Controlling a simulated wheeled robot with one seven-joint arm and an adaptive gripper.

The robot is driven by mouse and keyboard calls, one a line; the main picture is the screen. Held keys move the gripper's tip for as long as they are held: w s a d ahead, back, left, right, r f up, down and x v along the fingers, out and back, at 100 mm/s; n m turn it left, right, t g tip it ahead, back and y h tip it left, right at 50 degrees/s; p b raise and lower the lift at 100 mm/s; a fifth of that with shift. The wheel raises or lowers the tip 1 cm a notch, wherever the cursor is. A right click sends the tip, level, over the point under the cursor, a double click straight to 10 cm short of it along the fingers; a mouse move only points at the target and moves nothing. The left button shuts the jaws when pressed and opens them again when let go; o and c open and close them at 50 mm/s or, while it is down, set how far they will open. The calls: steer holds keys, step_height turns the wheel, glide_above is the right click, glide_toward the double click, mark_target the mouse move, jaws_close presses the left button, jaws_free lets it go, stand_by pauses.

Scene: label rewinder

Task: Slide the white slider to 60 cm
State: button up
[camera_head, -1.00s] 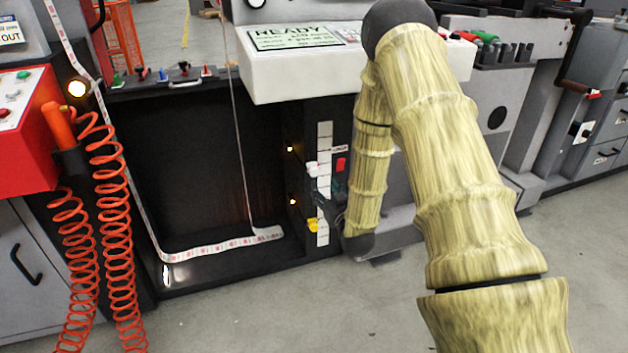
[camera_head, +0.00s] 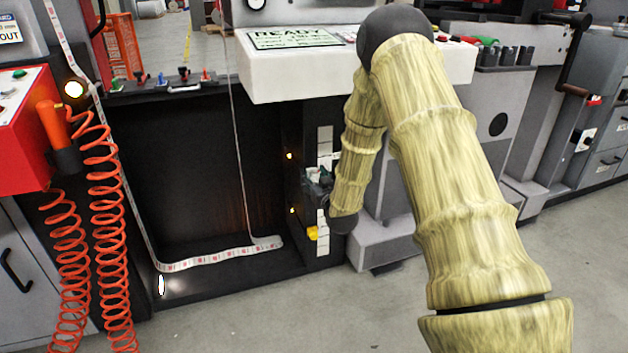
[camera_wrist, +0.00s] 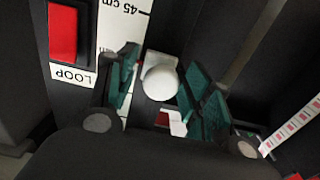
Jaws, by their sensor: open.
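The white slider (camera_wrist: 160,82) is a rounded white knob on a white centimetre scale (camera_wrist: 121,22). In the wrist view it sits between the two teal fingers of my gripper (camera_wrist: 162,74). The fingers are open on either side of it, with a gap visible beside the knob. The "45 cm" mark shows just above it in that view; I cannot read its exact setting. In the head view my gripper (camera_head: 318,180) covers the white slider, and parts of the scale (camera_head: 324,138) show above and below.
A yellow slider (camera_head: 318,233) sits lower on the same scale. A red button (camera_wrist: 63,32) labelled LOOP is beside the scale. A printed label web (camera_head: 220,254) runs through the dark bay to the left. A white display console (camera_head: 290,75) overhangs above.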

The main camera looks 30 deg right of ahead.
mark_target(308, 142)
steer(key=shift+c, duration=0.2)
jaws_close()
step_height(308, 142, up, 10)
steer(key=p, duration=0.9)
steer(key=shift+w+a+r, duration=0.1)
steer(key=shift+r, duration=0.1)
steer(key=shift+o, duration=0.2)
jaws_free()
steer(key=shift+a+r, duration=0.1)
steer(key=shift+s+d, duration=0.2)
steer(key=v, duration=1.1)
steer(key=shift+s, duration=0.35)
steer(key=shift+a, duration=0.1)
